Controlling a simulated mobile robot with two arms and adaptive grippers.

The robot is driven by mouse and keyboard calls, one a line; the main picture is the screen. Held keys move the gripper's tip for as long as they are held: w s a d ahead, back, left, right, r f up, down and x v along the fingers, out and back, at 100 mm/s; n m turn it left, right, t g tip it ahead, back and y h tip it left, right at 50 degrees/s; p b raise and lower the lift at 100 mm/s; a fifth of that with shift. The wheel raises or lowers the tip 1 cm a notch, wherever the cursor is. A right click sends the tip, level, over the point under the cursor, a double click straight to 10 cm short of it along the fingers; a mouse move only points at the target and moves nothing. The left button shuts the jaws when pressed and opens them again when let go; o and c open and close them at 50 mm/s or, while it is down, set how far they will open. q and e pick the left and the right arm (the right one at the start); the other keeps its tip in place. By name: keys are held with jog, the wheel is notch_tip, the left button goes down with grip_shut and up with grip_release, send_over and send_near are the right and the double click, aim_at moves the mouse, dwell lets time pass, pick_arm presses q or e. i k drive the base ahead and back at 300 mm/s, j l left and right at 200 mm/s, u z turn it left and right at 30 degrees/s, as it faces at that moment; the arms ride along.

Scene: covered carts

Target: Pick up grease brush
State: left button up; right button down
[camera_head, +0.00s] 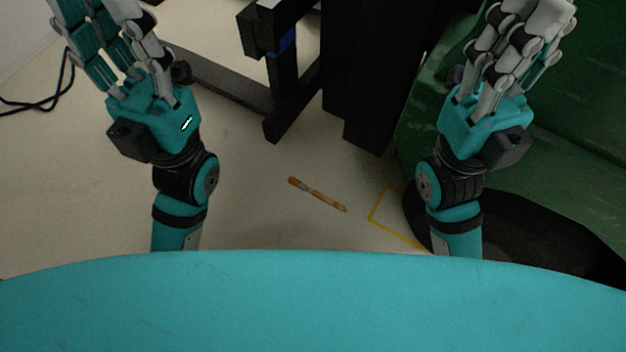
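The grease brush (317,194) lies on the pale floor between my two arms, with an orange-brown bristle end at the left, a grey ferrule and a light wooden handle. My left gripper (105,45) is at the upper left, fingers pointing up and spread, with nothing seen in it. My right gripper (520,45) is at the upper right, fingers pointing up and slightly bent, with nothing seen in it. Both are well apart from the brush. The fingertips of both run toward the top edge of the view.
A black metal frame (283,90) with a blue part stands at the top centre. A green cover (560,130) fills the right side, above a dark round base (530,225). A yellow line (395,232) marks the floor. A black cable (45,105) lies at left. Floor around the brush is clear.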

aim_at(292, 181)
jog(key=j+z, duration=0.25)
jog(key=j, duration=0.2)
jog(key=j+z, duration=0.25)
jog(key=j, duration=0.25)
jog(key=z, duration=1.05)
jog(key=i+j, duration=0.05)
